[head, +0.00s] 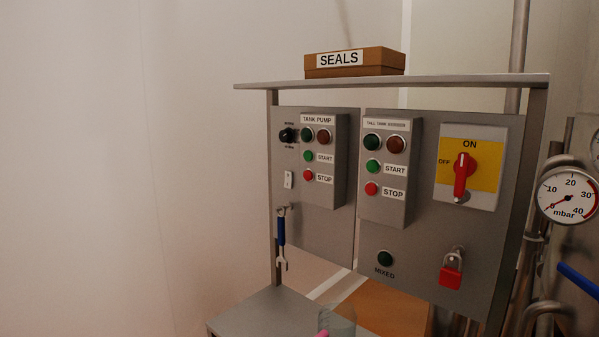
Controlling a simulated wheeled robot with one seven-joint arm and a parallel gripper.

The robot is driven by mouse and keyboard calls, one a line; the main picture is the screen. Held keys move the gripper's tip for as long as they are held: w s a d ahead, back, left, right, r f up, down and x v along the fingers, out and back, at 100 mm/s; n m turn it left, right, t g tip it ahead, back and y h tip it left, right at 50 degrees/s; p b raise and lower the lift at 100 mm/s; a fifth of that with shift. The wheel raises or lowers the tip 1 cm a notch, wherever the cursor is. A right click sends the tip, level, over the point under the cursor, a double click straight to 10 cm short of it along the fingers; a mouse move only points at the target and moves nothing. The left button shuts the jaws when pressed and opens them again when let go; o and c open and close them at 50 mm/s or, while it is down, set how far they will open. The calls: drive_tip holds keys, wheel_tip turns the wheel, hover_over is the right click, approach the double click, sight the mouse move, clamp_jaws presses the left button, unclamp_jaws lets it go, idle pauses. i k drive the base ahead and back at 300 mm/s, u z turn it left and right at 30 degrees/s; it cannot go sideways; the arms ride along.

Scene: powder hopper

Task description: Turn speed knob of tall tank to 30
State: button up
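A small black knob (287,135) sits on the panel left of the TANK PUMP box, with tiny labels above and below that I cannot read. The TANK PUMP box (327,190) has a green and a dark red lamp over START and STOP buttons. Right of it, a similar box (383,209) has a small label beginning TALL TANK; its last word is too small to read surely. I see no knob clearly marked as the tall tank's speed knob, and no scale with 30 on a knob. My gripper is not in view.
A red ON/OFF switch (463,176), red padlock (451,274), MIXED lamp (385,258) and blue-handled wrench (281,235) are on the panel. A SEALS box (393,62) lies on the shelf (440,80). A mbar gauge (567,196) and pipes crowd the right. A bench (260,312) stands below.

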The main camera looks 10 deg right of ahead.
sight(287, 136)
drive_tip(key=z, duration=0.05)
drive_tip(key=k, duration=0.5)
drive_tip(key=u, duration=1.15)
drive_tip(key=i, duration=0.75)
drive_tip(key=u, duration=0.55)
drive_tip(key=i, duration=0.8)
drive_tip(key=z, duration=0.35)
